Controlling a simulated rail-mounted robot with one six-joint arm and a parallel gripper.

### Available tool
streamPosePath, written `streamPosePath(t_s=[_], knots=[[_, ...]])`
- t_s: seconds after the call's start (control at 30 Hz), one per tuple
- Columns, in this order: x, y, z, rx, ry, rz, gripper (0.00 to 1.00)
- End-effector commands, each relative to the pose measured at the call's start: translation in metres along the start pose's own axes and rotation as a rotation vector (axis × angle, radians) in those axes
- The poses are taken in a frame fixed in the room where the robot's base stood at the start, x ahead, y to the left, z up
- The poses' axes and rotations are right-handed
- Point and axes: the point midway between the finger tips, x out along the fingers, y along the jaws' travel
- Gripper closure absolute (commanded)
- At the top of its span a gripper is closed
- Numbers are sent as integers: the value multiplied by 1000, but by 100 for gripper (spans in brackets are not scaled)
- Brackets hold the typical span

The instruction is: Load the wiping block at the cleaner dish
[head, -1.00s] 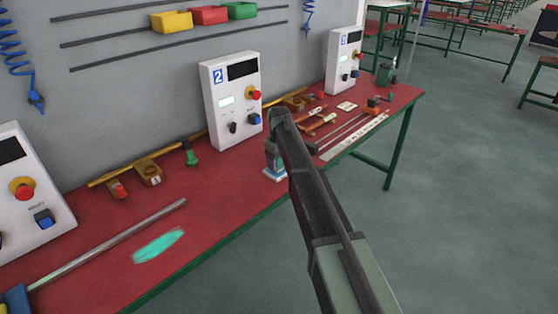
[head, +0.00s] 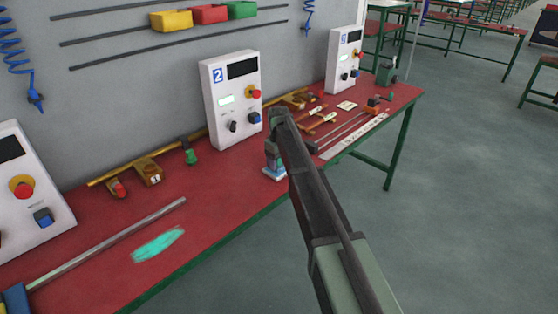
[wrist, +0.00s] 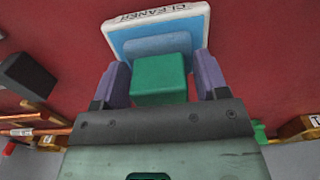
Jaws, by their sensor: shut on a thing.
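The cleaner dish (wrist: 118,33) is a white-rimmed tray with a blue inside, lettered "CLEANER", at the top of the wrist view. In the head view the dish (head: 274,175) sits near the table's front edge, partly hidden by my arm. My gripper (wrist: 160,84) has purple fingers on both sides of a green block (wrist: 160,80) and is shut on it. A blue pad (wrist: 156,45) shows at the block's far end, over the dish's blue inside. I cannot tell whether the pad touches the dish. In the head view my gripper (head: 272,158) is just above the dish.
A white control box marked 2 (head: 230,100) stands behind the dish. A metal rod (head: 110,243) and a teal smear (head: 158,245) lie to the left on the red table (head: 215,205). Tools and a ruler strip (head: 353,137) lie to the right.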

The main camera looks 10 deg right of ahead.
Motion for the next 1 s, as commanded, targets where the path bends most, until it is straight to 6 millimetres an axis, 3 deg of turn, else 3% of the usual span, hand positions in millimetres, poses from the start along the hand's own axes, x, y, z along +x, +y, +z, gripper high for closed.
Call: streamPosePath(t_s=[0.43,1.0], knots=[[-4,-1,1,0,-2,-1,52],[-66,0,0,0,-1,-1,52]])
